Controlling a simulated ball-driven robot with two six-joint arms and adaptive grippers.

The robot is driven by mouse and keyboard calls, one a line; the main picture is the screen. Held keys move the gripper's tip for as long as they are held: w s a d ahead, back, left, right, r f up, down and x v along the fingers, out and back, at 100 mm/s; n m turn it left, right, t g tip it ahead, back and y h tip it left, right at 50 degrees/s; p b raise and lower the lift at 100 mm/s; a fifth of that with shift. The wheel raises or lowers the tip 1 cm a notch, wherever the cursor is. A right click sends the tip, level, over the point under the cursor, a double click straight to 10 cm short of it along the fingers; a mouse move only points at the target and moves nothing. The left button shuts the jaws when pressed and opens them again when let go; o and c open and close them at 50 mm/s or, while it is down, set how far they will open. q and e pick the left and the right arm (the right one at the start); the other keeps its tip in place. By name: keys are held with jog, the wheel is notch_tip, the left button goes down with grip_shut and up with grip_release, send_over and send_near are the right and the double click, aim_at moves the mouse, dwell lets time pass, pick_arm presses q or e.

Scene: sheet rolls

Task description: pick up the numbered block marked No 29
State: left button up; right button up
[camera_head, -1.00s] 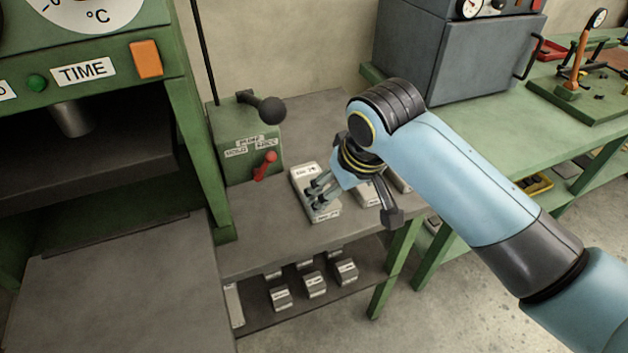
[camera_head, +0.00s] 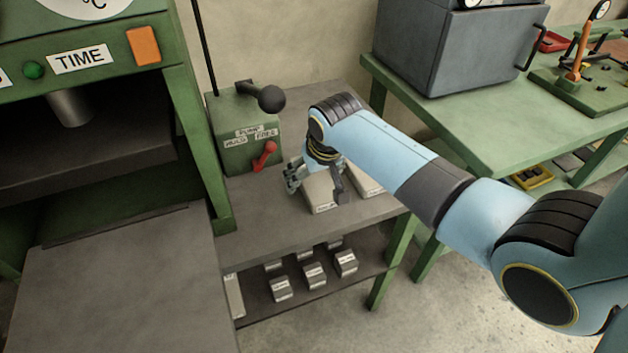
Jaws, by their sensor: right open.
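Pale blocks stand on the grey bench top (camera_head: 262,222) beside the green pump box. One pale block (camera_head: 318,197) is right under my right gripper (camera_head: 316,186) and partly hidden by it. A second pale block (camera_head: 366,180) stands to its right, partly hidden by my arm. Their labels are too small to read, so I cannot tell which is No 29. My right gripper is open, its fingers pointing down on either side of the nearer block's upper part. I cannot tell whether they touch it. My left gripper is not in view.
The green pump box (camera_head: 243,130) with a red lever (camera_head: 265,156) and black-knobbed handle stands close left of the gripper. Several small metal blocks (camera_head: 314,275) sit on the lower shelf. A green press (camera_head: 205,150) is at left; a grey oven (camera_head: 455,50) is behind right.

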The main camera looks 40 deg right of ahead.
jog(key=shift+w+f, duration=0.25)
jog(key=shift+f, duration=0.45)
jog(key=shift+r, duration=0.1)
jog(key=c, duration=1.6)
